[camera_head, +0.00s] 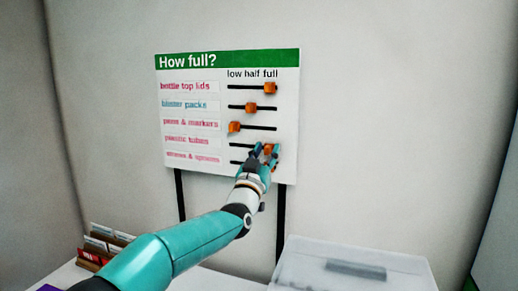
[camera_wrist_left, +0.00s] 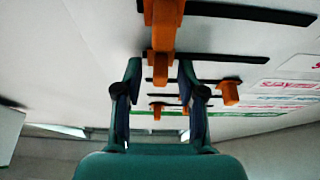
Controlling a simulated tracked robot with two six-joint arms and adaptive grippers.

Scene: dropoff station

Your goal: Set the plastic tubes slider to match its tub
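The plastic tubes row (camera_head: 187,141) is fourth from the top. My left gripper (camera_head: 264,156) is at the right part of the lower two rows and partly hides them. In the wrist view, the left gripper (camera_wrist_left: 160,75) has its two fingers apart, on either side of an orange slider (camera_wrist_left: 160,66) on the second slot, which appears to be the plastic tubes one. A gap shows beside each finger. A nearer orange slider (camera_wrist_left: 164,25) is on the bottom-row slot. My right gripper is not in view.
Other sliders show at bottle top lids (camera_head: 270,88), blister packs (camera_head: 251,107) and pens & markers (camera_head: 234,127). A clear tub (camera_head: 400,265) with a grey item stands at lower right; its label is not visible. A card rack (camera_head: 97,245) stands at lower left.

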